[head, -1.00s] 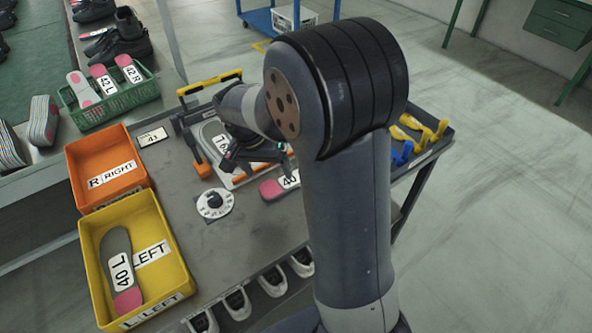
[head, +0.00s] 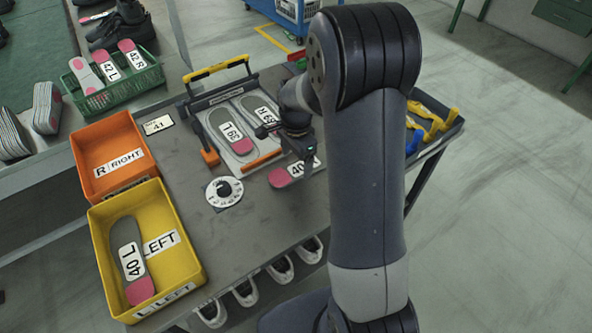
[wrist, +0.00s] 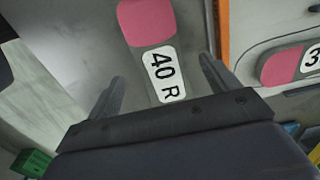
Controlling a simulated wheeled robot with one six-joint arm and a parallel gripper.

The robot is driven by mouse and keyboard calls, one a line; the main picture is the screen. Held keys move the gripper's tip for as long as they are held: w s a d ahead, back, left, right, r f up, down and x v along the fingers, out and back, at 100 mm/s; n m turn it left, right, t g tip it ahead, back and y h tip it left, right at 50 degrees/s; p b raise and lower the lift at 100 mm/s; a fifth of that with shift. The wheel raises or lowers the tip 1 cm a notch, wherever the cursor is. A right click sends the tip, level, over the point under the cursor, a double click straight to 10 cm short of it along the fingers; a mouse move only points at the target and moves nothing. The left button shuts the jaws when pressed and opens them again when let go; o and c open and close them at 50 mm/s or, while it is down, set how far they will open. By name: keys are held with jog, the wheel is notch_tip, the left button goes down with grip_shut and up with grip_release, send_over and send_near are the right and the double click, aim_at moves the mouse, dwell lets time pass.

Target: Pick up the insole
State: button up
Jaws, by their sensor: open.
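The loose insole marked 40 R (head: 281,179), grey with a pink heel and white label, lies on the grey cart top in front of the insole fixture. My gripper (head: 308,168) is over its right part and hides some of it. In the wrist view the insole (wrist: 146,22) shows its pink heel and label ahead of and between the two spread fingers. My gripper (wrist: 160,70) is open and empty there. I cannot tell its exact height above the insole.
A fixture (head: 215,103) holding two insoles stands behind. The yellow LEFT bin (head: 195,262) holds insole 40 L; the orange RIGHT bin (head: 110,128) looks empty. A round dial (head: 224,192) lies to the left. A green crate (head: 155,74) holds several insoles.

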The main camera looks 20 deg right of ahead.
jog(key=shift+f, duration=1.45)
jog(key=shift+c, duration=0.3)
jog(key=c, duration=1)
